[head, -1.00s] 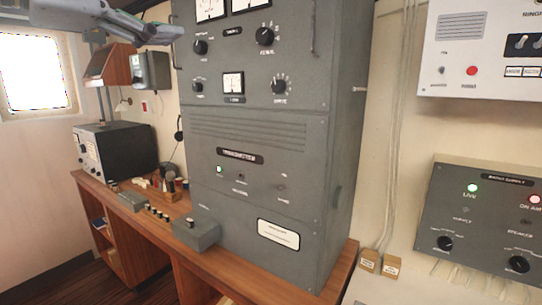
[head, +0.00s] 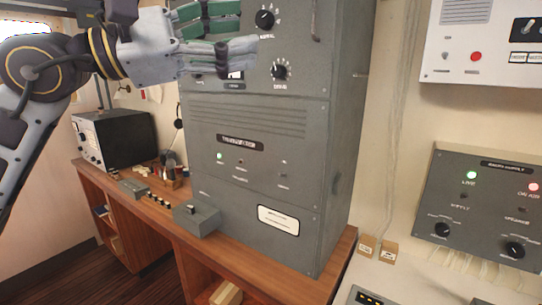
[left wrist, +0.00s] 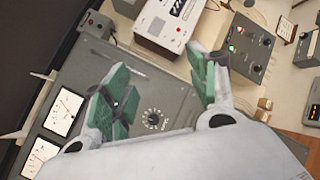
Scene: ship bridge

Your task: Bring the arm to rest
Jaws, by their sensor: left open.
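My left arm (head: 75,65) comes in from the left of the head view, raised in front of the grey transmitter cabinet (head: 265,150). My left gripper (head: 243,30) points right before the cabinet's upper dials and covers part of them. Its green-padded fingers are spread apart with nothing between them. In the left wrist view, the open gripper (left wrist: 158,68) shows both fingers apart, with the cabinet face (left wrist: 150,90) behind them. I cannot tell how near the fingers are to the cabinet. My right gripper is not in view.
The cabinet stands on a wooden desk (head: 245,258). A grey key box (head: 196,221) and a black radio (head: 115,138) stand on the desk. A panel with lit green and red lamps (head: 480,210) and a white panel (head: 485,65) are at the right.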

